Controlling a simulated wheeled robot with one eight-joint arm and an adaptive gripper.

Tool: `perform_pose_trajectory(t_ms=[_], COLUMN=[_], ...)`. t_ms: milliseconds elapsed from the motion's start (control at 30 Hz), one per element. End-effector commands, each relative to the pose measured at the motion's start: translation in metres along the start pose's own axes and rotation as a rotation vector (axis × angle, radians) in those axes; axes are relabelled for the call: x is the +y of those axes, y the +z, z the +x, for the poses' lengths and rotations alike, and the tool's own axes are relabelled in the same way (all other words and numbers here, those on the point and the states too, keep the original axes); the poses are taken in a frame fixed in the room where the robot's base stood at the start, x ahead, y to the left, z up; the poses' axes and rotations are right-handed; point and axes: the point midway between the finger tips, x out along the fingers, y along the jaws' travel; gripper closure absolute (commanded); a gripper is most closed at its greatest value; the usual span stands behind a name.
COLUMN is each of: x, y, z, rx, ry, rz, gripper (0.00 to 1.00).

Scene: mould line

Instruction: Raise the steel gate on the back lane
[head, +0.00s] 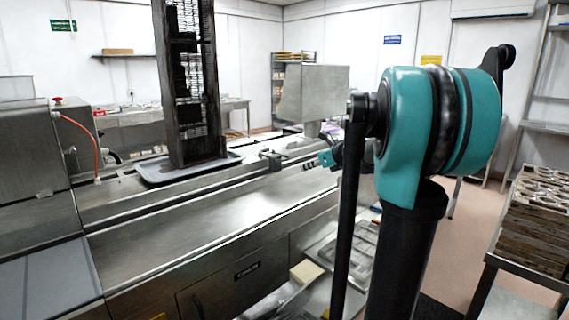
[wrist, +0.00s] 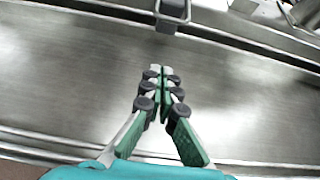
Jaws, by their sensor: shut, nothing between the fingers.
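A small steel piece with a loop-shaped handle, which looks like the gate (head: 271,157), sits at the rail of the back lane (head: 118,191). It also shows at the top edge of the wrist view (wrist: 172,16), partly cut off. How far it is raised or lowered I cannot tell. My gripper (head: 312,165) is over the steel counter, to the right of the gate and apart from it. In the wrist view my gripper (wrist: 160,72) has its green-padded fingers together, empty, pointing towards the gate handle.
A tall dark rack (head: 190,90) stands on a grey tray (head: 152,180) on the back lane, left of the gate. A steel box (head: 313,92) stands behind to the right. The front counter (head: 190,230) is clear. A trolley with stacked moulds (head: 537,220) is at the right.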

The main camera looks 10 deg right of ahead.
Motion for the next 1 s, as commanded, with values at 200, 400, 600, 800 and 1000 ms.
perform_pose_trajectory(t_ms=[200,400,600,800,1000], x=[0.0,0.0,0.001,0.0,0.0], y=[0.0,0.0,0.0,0.0,0.017], z=[0.0,0.012,0.047,0.087,0.094], rx=[0.0,0.0,0.001,0.0,0.001], ry=[0.0,0.001,0.003,0.002,0.0], rz=[-0.001,-0.003,-0.004,-0.003,-0.002], gripper=[1.0,1.0,1.0,1.0,1.0])
